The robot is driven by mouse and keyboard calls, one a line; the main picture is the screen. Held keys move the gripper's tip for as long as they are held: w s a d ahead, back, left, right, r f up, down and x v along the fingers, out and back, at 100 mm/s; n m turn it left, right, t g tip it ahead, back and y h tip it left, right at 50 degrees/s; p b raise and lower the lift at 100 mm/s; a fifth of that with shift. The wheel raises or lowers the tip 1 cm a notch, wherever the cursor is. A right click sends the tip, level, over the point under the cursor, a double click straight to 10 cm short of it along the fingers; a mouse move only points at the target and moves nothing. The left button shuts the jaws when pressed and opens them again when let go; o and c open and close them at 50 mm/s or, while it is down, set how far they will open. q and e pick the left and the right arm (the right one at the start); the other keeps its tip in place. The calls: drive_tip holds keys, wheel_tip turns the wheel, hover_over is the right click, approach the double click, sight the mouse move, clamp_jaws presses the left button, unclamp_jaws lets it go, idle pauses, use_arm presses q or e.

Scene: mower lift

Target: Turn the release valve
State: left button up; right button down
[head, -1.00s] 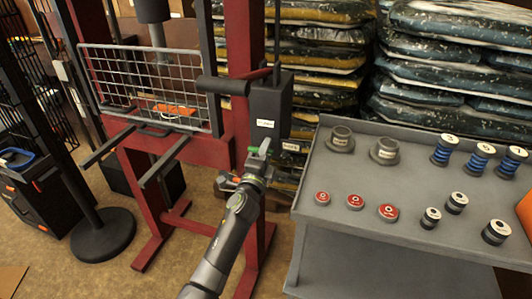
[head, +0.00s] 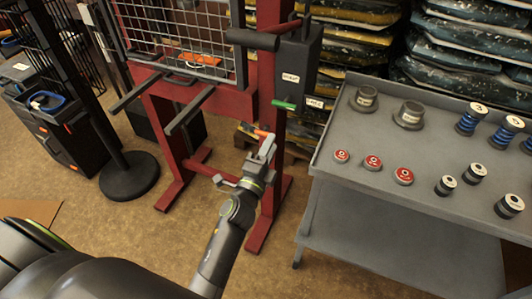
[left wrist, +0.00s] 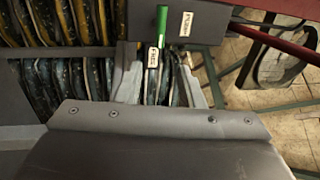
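The release valve has a green handle (head: 284,105) that sticks out low on the dark pump box (head: 298,62), which is fixed to the red frame. In the left wrist view the green handle (left wrist: 162,22) stands upright in the picture, beside a white label (left wrist: 153,57). My left gripper (head: 246,160) is below and in front of the handle, apart from it. In the left wrist view its two fingers (left wrist: 157,85) are spread with nothing gripped between them. The valve body behind the handle is hard to make out. My right gripper is in neither view.
The red lift frame (head: 270,165) with a wire mesh panel (head: 185,40) stands at the left. A grey table (head: 400,215) with weights and red-topped discs (head: 372,162) is close on the right. Stacked bags (head: 455,45) stand behind. Brown floor is open at the front.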

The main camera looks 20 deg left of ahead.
use_arm(q)
drive_tip(key=shift+s+f, duration=0.25)
drive_tip(key=shift+s, duration=0.85)
drive_tip(key=s+a+f+n+g+y, duration=0.1)
drive_tip(key=s+a+f+n+g, duration=0.2)
drive_tip(key=f, duration=0.8)
drive_tip(key=s+f+n+g, duration=0.3)
drive_tip(key=s+f+n, duration=0.15)
drive_tip(key=f, duration=0.75)
drive_tip(key=s+a+f+n+g+y, duration=0.15)
drive_tip(key=s+f+g, duration=0.3)
drive_tip(key=f, duration=0.65)
drive_tip(key=s+a+f+n+g, duration=0.2)
drive_tip(key=s+f, duration=0.3)
drive_tip(key=s, duration=0.6)
drive_tip(key=s+a+f+n+g, duration=0.2)
drive_tip(key=s+f, duration=0.4)
drive_tip(key=s, duration=0.4)
drive_tip(key=s+a+f+n+g, duration=0.3)
drive_tip(key=s+f+n+g, duration=0.1)
drive_tip(key=s, duration=0.7)
drive_tip(key=shift+s+f+n+h+p, duration=0.35)
drive_tip(key=shift+f+n, duration=0.3)
drive_tip(key=shift+n, duration=0.25)
drive_tip(key=shift+w+g, duration=0.15)
drive_tip(key=shift+g, duration=0.1)
